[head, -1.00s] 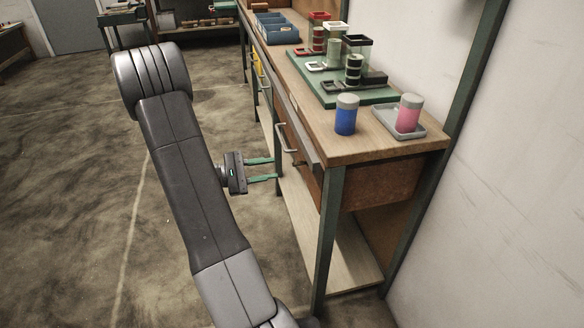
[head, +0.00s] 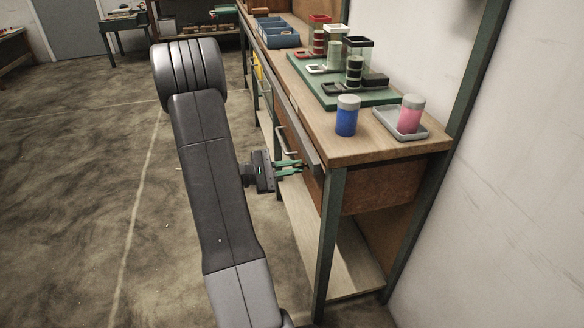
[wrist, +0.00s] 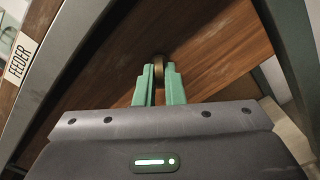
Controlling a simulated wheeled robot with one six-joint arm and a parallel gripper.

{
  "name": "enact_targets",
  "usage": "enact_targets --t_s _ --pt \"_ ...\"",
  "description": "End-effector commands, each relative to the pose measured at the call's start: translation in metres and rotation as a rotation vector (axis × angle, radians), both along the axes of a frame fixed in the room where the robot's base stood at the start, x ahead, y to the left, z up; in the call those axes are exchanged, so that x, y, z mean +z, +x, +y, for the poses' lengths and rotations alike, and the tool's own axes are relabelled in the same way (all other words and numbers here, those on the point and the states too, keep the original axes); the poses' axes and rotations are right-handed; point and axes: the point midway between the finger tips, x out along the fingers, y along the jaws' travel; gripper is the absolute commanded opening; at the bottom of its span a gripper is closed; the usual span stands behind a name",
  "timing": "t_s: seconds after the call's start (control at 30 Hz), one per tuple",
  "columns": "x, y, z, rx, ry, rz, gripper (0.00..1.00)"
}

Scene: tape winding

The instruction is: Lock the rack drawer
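The rack drawer's wooden front (head: 303,147) is on the left side of the workbench, under its top, with a metal bar handle (head: 287,141). In the wrist view the wood front (wrist: 225,50) fills the upper middle. A small brass-coloured piece (wrist: 159,67), perhaps the lock's key or knob, stands out from it. My gripper (head: 301,166) is at the drawer front, beside the handle. In the wrist view its green fingertips (wrist: 159,80) are close together, one on each side of the brass piece, gripping it. The fingers hide part of this piece.
A white FEEDER label (wrist: 21,60) is left in the wrist view. The bench top (head: 345,149) carries a blue jar (head: 347,118), a pink jar (head: 411,117) on a grey tray, and a green board (head: 325,92) with parts. A green bench leg (head: 329,245) stands right of my gripper.

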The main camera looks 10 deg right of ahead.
Motion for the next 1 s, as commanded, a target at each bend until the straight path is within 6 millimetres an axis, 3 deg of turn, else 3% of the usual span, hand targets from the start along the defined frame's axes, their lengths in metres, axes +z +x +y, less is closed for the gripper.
enact_targets --t_s 0.57,1.0 --pt "0.0026 -0.0001 0.0001 0.0 -0.002 0.049 0.0" --pt "0.005 -0.0005 0.0001 -0.001 -0.012 0.36 0.0"
